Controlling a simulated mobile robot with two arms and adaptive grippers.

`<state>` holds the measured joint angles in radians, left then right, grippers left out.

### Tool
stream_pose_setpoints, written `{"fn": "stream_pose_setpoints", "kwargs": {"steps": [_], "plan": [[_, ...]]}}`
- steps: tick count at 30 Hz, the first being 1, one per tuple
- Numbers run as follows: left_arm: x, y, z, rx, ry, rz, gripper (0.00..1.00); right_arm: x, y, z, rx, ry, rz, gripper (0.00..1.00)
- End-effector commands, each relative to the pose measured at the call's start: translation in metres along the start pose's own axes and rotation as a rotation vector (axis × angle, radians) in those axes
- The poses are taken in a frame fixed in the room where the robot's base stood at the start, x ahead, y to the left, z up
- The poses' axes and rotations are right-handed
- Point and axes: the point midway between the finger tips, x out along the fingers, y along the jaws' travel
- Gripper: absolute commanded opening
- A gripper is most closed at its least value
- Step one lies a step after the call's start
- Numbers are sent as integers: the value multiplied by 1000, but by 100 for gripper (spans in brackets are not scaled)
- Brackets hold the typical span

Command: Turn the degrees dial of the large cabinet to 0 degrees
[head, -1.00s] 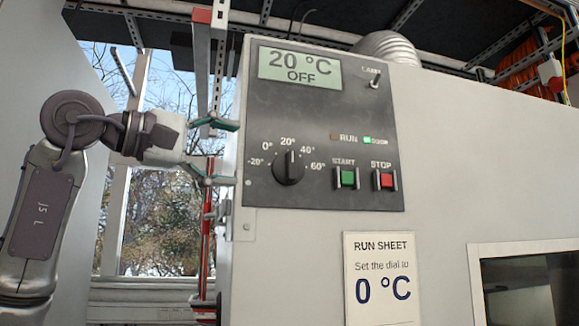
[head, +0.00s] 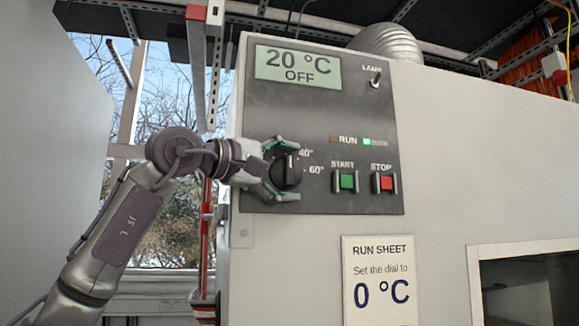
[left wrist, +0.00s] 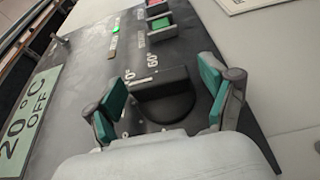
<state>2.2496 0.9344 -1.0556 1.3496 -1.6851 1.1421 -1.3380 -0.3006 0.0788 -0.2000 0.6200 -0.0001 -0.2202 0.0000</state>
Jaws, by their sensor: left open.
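The black degrees dial (head: 286,171) is on the dark control panel of the large cabinet, and its pointer is upright in the head view. My left gripper (head: 283,168) is open around the dial, one finger above it and one below. Its hand hides the lower scale marks; 40° and 60° still show. In the left wrist view the dial (left wrist: 163,95) stands between the two teal fingertips (left wrist: 160,92), with gaps on both sides. The display (head: 298,68) reads 20 °C OFF. My right gripper is not in view.
The green START button (head: 346,181) and red STOP button (head: 384,183) are right of the dial. A lamp switch (head: 376,78) is above. A run sheet (head: 378,280) below reads 0 °C. A window is behind my arm.

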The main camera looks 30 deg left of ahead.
Motion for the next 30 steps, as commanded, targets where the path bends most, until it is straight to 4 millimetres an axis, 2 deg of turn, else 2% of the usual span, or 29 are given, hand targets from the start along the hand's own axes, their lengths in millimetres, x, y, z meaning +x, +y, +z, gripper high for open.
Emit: {"fn": "stream_pose_setpoints", "kwargs": {"steps": [8,18,25,30], "plan": [[1,0,0,0,0,1,83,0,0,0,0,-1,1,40],[1,0,0,-1,0,1,27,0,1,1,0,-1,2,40],[1,-2,0,-9,0,22,27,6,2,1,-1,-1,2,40],[2,-6,0,-36,-1,86,27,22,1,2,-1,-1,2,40]]}}
